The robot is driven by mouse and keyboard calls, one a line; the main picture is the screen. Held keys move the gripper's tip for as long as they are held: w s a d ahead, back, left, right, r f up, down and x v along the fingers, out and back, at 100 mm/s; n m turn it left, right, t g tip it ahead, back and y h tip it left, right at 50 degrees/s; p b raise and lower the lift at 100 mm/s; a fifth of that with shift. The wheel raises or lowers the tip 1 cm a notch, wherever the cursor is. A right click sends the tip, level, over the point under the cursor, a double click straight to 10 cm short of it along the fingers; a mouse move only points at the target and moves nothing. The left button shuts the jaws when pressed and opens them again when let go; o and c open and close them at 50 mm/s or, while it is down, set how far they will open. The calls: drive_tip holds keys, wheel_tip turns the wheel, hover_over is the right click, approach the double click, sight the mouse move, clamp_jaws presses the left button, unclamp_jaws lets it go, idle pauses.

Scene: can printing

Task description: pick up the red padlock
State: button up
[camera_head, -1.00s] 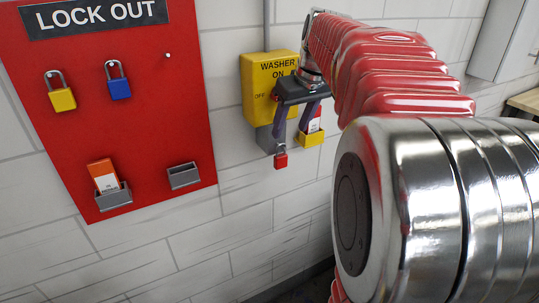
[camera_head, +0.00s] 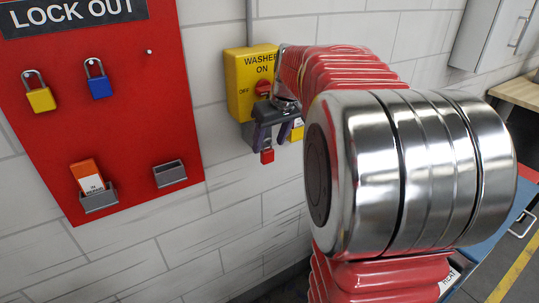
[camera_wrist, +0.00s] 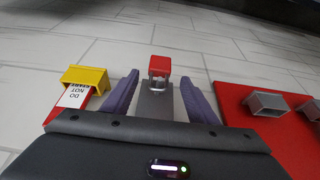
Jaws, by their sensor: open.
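The red padlock (camera_head: 267,156) hangs by its shackle below the yellow washer switch box (camera_head: 239,78) on the wall. My gripper (camera_head: 271,141) is in front of the box's lower part, its jaws open and empty, just above the padlock's body. In the wrist view the red padlock (camera_wrist: 160,66) lies centred between the two purple fingers of my gripper (camera_wrist: 160,77), near their tips, with a gap on both sides. Its shackle shows in front of a grey part (camera_wrist: 156,103). The arm hides the box's right side.
A red lockout board (camera_head: 130,130) on the left carries a yellow padlock (camera_head: 41,99), a blue padlock (camera_head: 100,88) and two grey holders, one with a tag (camera_head: 90,180). In the wrist view a yellow holder (camera_wrist: 86,74) with a tag sits left of my fingers.

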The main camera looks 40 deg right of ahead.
sight(267, 150)
drive_tip(key=shift+s+x, duration=0.2)
drive_tip(key=shift+x, duration=2.4)
drive_tip(key=shift+f, duration=0.1)
drive_tip(key=c, duration=1.2)
drive_tip(key=shift+o, duration=0.2)
drive_tip(key=shift+r, duration=0.8)
drive_tip(key=shift+s, duration=0.25)
drive_tip(key=s, duration=1.7)
drive_tip(key=shift+s+a, duration=0.25)
drive_tip(key=shift+a, duration=0.2)
